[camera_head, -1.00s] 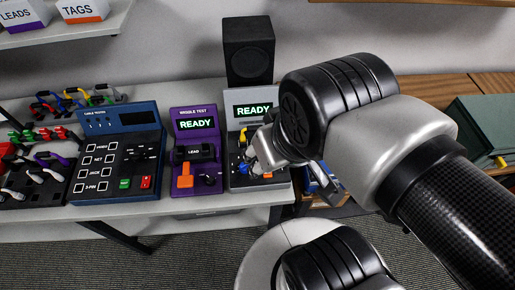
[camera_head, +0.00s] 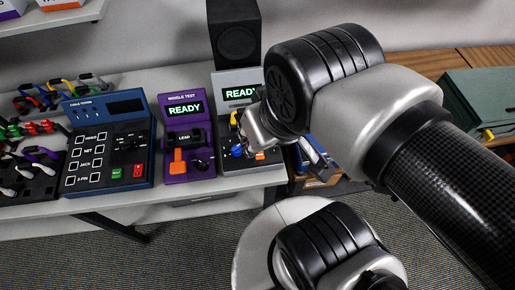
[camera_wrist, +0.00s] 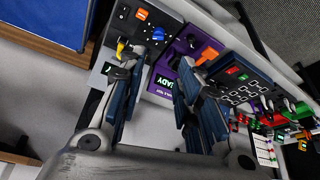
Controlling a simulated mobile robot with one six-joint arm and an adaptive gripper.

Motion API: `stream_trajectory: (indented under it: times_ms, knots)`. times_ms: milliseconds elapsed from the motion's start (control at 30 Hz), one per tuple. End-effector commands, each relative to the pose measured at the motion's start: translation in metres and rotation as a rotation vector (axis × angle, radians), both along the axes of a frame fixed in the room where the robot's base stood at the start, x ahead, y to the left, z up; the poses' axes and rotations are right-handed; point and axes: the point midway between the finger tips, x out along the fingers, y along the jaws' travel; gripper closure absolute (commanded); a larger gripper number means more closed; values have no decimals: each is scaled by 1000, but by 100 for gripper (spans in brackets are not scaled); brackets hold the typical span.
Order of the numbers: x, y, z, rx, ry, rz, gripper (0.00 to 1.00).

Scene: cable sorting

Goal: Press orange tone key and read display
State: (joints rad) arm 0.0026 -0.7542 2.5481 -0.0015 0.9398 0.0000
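The tone tester (camera_head: 240,166) is a grey and black console at the right end of the row. Its small orange key (camera_head: 260,156) is at the front, beside a blue knob (camera_head: 237,151). In the wrist view the orange key (camera_wrist: 141,14) lies beyond my fingertips, apart from them. The display (camera_head: 240,92) glows green with "READY", its right edge partly covered by my arm. My gripper (camera_head: 247,142) hangs over the console and hides part of its panel. In the wrist view my gripper (camera_wrist: 163,72) has its fingers spread with nothing between them.
The purple "NEEDLE TEST" unit (camera_head: 181,98) stands just left, with an orange lever (camera_head: 178,164) and a "READY" screen. Further left are a blue cable tester (camera_head: 120,102) and racks of coloured cables. A speaker (camera_head: 235,40) stands behind. A green case (camera_head: 485,95) is at right.

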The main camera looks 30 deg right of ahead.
Motion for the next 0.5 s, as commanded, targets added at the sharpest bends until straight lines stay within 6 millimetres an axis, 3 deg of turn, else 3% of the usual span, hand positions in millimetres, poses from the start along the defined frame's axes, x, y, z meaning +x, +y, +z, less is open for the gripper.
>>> stream_trajectory:
  times_ms: [400,500]
  knots:
    - [0,0,0,0,0,0,99]
    - [0,0,0,0,0,0,100]
